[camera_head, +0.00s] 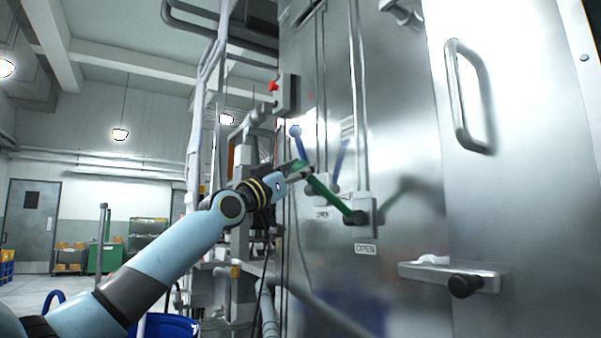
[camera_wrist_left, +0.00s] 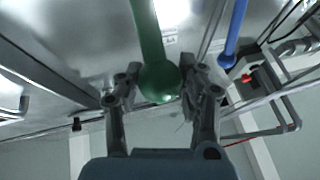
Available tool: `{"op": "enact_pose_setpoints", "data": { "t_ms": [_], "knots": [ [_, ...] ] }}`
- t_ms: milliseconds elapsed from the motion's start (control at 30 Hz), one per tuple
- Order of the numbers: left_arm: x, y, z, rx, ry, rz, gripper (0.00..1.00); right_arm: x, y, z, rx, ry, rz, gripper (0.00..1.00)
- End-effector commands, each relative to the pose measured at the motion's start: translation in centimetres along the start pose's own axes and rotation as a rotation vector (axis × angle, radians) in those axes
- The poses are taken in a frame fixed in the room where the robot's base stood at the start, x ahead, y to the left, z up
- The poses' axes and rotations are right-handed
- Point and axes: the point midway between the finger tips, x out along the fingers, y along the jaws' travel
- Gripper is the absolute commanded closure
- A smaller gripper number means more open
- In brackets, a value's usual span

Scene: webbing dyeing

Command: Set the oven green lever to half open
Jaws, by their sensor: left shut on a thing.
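The green lever (camera_head: 330,196) is mounted on the steel oven front. It slants up and to the left from its dark pivot, above a label reading OPEN (camera_head: 366,249). My left gripper (camera_head: 302,172) is at the lever's upper end and partly hides it. In the left wrist view, the green lever's round knob (camera_wrist_left: 159,80) sits between the two fingers of the left gripper (camera_wrist_left: 154,92), which are shut on it. My right gripper is in neither view.
A blue lever (camera_head: 297,134) stands just left of the green one, close to my left gripper; it also shows in the wrist view (camera_wrist_left: 236,28). A steel handle (camera_head: 459,98) and a latch with a black knob (camera_head: 465,286) project from the oven at right.

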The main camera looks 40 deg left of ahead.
Motion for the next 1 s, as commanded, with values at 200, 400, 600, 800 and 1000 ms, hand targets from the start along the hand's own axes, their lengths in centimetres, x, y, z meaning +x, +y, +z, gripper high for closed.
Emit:
{"op": "enact_pose_setpoints", "data": {
  "t_ms": [200,400,600,800,1000],
  "knots": [
    [-0.1,0.0,0.2,0.0,-0.005,0.0,0.58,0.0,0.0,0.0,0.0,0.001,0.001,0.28],
    [0.0,0.0,0.1,0.0,-0.003,0.0,0.36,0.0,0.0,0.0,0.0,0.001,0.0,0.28],
    [0.0,0.0,0.1,0.0,-0.001,0.0,0.36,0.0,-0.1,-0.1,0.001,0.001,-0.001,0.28],
    [0.8,-0.1,-1.6,0.001,0.003,0.001,0.36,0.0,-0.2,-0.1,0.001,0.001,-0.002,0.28],
    [2.8,-0.5,-5.3,0.0,0.003,-0.001,0.36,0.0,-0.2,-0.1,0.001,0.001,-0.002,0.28]
  ]
}}
